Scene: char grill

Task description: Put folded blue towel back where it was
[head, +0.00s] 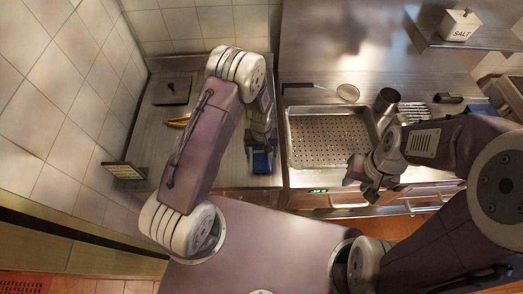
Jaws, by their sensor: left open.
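A small blue item that looks like the folded blue towel (261,163) lies near the front edge of the left metal counter. My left gripper (261,146) points down right at its back edge and is open. The gripper and arm cover part of the towel's surroundings, and I cannot tell whether they touch it. My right gripper (361,182) hangs over the front edge of the right counter, by the perforated tray's front right corner. Its jaws are too small to read.
A perforated metal tray (291,150) is set in the right counter. A strainer (347,92), dark cup (387,100) and another blue object (481,108) lie behind and right. Yellow-handled tongs (178,122) and a black-lidded item (173,92) are on the left counter. A salt box (460,25) sits on a shelf.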

